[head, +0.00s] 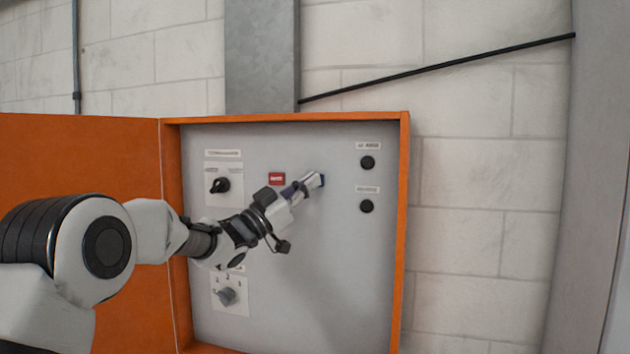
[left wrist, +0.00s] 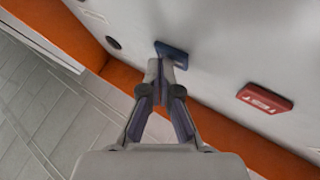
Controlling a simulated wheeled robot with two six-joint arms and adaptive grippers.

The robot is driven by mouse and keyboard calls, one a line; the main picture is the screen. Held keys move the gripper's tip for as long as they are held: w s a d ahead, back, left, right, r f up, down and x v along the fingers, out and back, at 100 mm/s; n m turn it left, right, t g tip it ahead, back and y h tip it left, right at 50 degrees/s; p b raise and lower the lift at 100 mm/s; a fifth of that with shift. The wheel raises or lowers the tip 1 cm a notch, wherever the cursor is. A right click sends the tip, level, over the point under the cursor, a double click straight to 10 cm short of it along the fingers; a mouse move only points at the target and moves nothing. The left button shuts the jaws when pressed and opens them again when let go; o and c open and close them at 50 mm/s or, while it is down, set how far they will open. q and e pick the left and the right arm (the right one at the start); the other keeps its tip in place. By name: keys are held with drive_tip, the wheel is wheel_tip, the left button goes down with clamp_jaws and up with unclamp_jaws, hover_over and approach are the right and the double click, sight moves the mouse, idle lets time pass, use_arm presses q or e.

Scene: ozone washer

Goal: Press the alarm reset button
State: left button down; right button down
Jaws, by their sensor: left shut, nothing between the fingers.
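A blue rectangular button (head: 322,180) sits on the grey panel. It also shows in the left wrist view (left wrist: 172,51), and its lettering is not readable. My left gripper (head: 314,181) is shut and empty, its fingertips right at the blue button and covering part of it. In the left wrist view the gripper tips (left wrist: 166,66) overlap the button's lower edge; I cannot tell whether they touch it or whether it is pushed in. A red button (head: 277,179) with white lettering is left of the blue one. It shows in the left wrist view (left wrist: 264,98), seemingly reading TEST.
The grey panel (head: 345,270) sits in an orange cabinet frame (head: 404,230) with its door (head: 90,150) open at left. Two black round knobs, upper (head: 367,162) and lower (head: 367,206), are on the right. A black rotary switch (head: 219,185) and a grey knob (head: 226,296) are on the left.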

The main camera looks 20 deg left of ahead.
use_arm(q)
drive_tip(key=shift+w, duration=0.1)
idle(0.3)
drive_tip(key=shift+s+f+b, duration=0.15)
drive_tip(key=shift+s+b, duration=0.15)
drive_tip(key=shift+b, duration=0.1)
drive_tip(key=shift+s+b, duration=0.3)
drive_tip(key=shift+s, duration=0.2)
drive_tip(key=s+b, duration=0.3)
drive_tip(key=s, duration=0.2)
drive_tip(key=shift+b, duration=0.4)
